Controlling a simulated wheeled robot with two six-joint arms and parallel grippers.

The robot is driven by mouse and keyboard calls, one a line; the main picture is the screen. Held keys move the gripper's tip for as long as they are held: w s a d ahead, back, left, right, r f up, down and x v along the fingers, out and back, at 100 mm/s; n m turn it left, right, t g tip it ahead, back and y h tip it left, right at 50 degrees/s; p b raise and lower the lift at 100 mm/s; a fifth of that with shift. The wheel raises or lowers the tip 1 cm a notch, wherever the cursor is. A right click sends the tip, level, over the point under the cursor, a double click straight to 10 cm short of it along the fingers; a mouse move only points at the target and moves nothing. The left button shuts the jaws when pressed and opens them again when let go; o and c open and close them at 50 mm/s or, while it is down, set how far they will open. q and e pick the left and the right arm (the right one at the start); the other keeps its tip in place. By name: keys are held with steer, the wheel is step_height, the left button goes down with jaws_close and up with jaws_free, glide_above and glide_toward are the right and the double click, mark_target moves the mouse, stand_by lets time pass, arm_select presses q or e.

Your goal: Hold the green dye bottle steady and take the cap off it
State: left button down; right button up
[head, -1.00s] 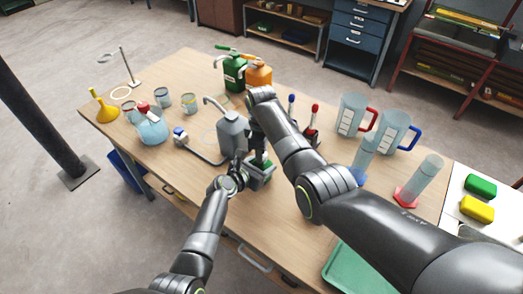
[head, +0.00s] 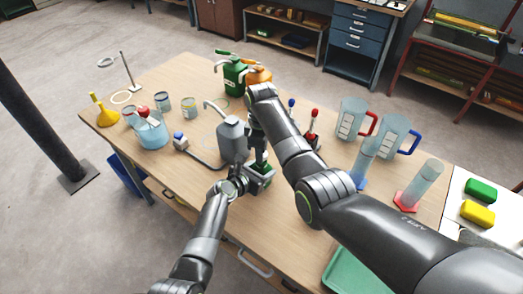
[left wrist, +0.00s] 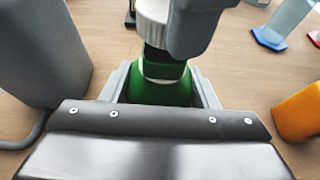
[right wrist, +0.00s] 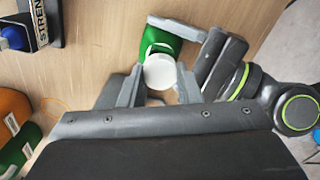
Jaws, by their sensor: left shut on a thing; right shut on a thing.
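The green dye bottle (left wrist: 160,92) stands between the fingers of my left gripper (left wrist: 162,98), which is shut on its body. It also shows small in the head view (head: 265,168), low beside the grey jug, and in the right wrist view (right wrist: 158,38). The white cap (right wrist: 160,72) sits between the fingers of my right gripper (right wrist: 158,92), which is shut on it from above. In the head view my right arm hides much of the bottle's top. I cannot tell whether the cap is apart from the neck.
A grey jug (head: 232,138) stands close left of the grippers. A green jug (head: 234,76) and an orange jug (head: 259,76) are behind. Beakers (head: 354,118) and cylinders (head: 421,182) stand to the right. The table's front edge is near.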

steer(key=shift+r, duration=1.9)
arm_select(q)
steer(key=shift+c, duration=2.2)
jaws_free()
